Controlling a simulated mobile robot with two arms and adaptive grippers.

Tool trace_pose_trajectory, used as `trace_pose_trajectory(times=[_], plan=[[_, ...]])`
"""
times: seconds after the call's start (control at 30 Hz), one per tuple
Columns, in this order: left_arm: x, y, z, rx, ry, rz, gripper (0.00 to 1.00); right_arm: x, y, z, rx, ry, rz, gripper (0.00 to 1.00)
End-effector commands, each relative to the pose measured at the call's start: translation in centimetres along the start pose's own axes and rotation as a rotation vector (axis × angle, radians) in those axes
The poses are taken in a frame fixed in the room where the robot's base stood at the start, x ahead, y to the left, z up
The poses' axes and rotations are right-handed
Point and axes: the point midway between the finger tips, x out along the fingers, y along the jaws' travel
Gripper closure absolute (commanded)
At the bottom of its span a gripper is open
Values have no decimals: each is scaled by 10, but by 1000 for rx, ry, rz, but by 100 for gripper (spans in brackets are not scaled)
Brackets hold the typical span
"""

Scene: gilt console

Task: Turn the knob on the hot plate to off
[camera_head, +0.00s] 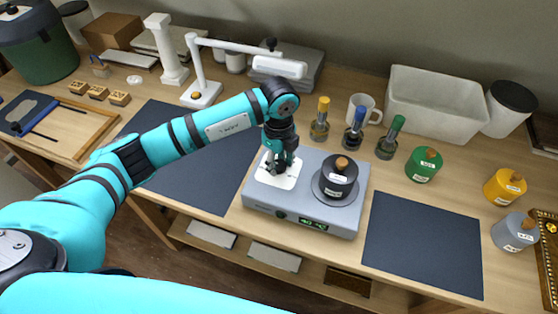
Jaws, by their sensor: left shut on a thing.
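The hot plate (255,198) is a grey unit on the wooden bench, with a lit green display (313,224) on its front side. A dark pot (340,175) with a cork-coloured top stands on its round plate at the right. A white panel (284,183) with dark marks lies on its left part. My left gripper (276,170) points down onto this panel, shut on the knob, which the fingers mostly hide. I cannot read the knob's setting. A small dark round part (280,214) shows on the front side. My right gripper is not in view.
Several bottles with coloured tops, among them a yellow-topped one (320,120), stand behind the hot plate. A white lamp (205,92) stands behind my left arm. Dark mats (423,245) lie on both sides. Green, yellow and grey jars are at the right.

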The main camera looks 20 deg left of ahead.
Motion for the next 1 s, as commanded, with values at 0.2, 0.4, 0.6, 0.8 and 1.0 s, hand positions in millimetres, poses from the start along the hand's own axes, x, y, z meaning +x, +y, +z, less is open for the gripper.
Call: trace_pose_trajectory(times=[0.2,0.4,0.6,0.8,1.0], plan=[[-2,-1,1,-175,-2,-4,95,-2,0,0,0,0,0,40],[-2,-1,1,-288,-2,-5,95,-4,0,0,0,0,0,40],[-2,-1,1,-354,-2,-5,95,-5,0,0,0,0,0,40],[-2,-2,1,-379,-1,-5,95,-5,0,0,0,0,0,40],[-2,-2,1,-382,-1,-5,95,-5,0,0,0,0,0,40]])
